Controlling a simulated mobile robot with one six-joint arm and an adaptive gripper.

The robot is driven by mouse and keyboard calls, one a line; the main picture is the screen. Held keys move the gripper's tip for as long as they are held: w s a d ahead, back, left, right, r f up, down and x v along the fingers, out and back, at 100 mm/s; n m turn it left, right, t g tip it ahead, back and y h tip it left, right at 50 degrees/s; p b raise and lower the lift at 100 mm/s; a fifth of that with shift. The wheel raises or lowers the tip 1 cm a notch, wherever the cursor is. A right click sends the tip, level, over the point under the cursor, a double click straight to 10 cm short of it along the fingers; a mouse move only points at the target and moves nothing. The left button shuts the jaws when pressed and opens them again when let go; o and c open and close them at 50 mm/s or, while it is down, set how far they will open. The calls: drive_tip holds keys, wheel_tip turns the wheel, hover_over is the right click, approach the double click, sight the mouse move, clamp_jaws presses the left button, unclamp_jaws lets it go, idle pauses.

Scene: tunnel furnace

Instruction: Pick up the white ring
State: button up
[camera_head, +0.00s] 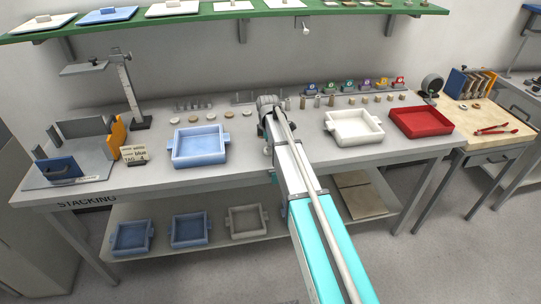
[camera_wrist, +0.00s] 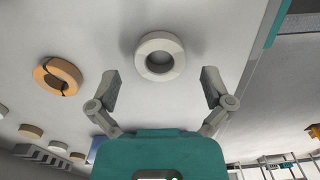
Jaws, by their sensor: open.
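The white ring (camera_wrist: 160,56) lies flat on the pale bench top in the wrist view, ahead of my gripper (camera_wrist: 161,88). My gripper is open and empty. Its two fingers stand wide apart, left and right of the ring's line, and do not touch it. In the head view my arm reaches over the middle of the workbench (camera_head: 300,158), and I cannot clearly make out the ring or the fingertips there.
An orange ring (camera_wrist: 57,77) with dark cracks lies left of the white ring. Several small discs lie farther left. In the head view a blue tray (camera_head: 201,161) stands left of my arm, a white tray (camera_head: 354,138) and a red tray (camera_head: 421,133) right.

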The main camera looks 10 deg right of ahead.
drive_tip(key=shift+f+b, duration=0.3)
drive_tip(key=shift+f, duration=0.25)
drive_tip(key=c, duration=1.1)
drive_tip(key=shift+r, duration=0.2)
wheel_tip(320, 180, up, 3)
drive_tip(key=p, duration=0.3)
drive_tip(key=shift+s+d+r+p, duration=0.75)
drive_tip(key=shift+s+r+p, duration=0.9)
drive_tip(key=shift+s, duration=0.55)
drive_tip(key=shift+s+d+r+p, duration=0.7)
drive_tip(key=shift+s+r+p, duration=0.95)
drive_tip(key=shift+s, duration=0.6)
drive_tip(key=shift+s+d+r+p, duration=0.75)
drive_tip(key=shift+s+r+p, duration=0.9)
drive_tip(key=shift+s, duration=0.55)
drive_tip(key=shift+f, duration=0.15)
